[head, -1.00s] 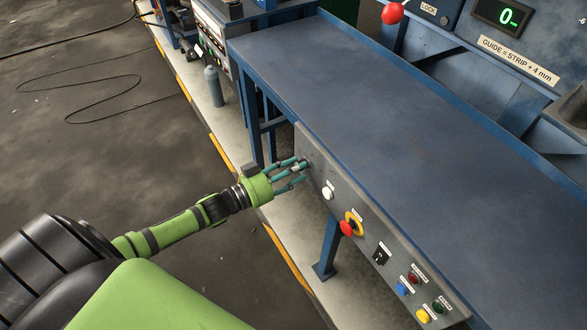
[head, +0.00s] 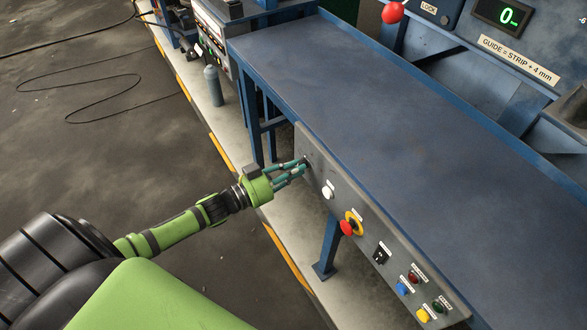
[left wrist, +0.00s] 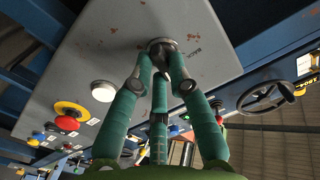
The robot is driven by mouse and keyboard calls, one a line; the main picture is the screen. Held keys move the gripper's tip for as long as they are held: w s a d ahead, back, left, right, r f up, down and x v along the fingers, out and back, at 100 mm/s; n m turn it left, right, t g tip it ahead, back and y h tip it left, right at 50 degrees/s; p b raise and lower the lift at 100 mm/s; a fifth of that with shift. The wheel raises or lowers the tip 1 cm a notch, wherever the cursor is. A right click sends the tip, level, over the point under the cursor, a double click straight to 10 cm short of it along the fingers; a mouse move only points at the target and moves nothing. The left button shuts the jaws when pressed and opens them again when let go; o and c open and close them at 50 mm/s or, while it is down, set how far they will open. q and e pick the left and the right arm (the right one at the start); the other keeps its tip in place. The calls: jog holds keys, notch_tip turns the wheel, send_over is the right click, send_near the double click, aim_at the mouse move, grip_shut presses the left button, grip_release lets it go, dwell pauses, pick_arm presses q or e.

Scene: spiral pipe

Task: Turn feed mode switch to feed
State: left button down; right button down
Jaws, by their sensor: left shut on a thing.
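The feed mode switch (left wrist: 162,46) is a round dark knob at the end of the grey control panel (head: 333,181). My left gripper (head: 303,164) reaches it from the left in the head view. In the left wrist view the fingers of my left gripper (left wrist: 162,62) are closed around the knob, with one finger on each side and a third below. The fingers hide most of the knob, and I cannot read its setting. My right gripper is not in view.
A white button (head: 328,192), a red emergency stop (head: 347,228) on a yellow ring and several coloured buttons line the panel. The blue table (head: 400,140) lies behind it. A grey cylinder (head: 213,86) stands on the floor strip.

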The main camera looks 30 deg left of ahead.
pick_arm(q)
jog(key=shift+f+m+b, duration=0.1)
jog(key=shift+m+b, duration=0.25)
jog(key=shift+m, duration=3.25)
jog(key=c, duration=1.2)
grip_release()
jog(key=shift+a, duration=0.1)
jog(key=v, duration=1.2)
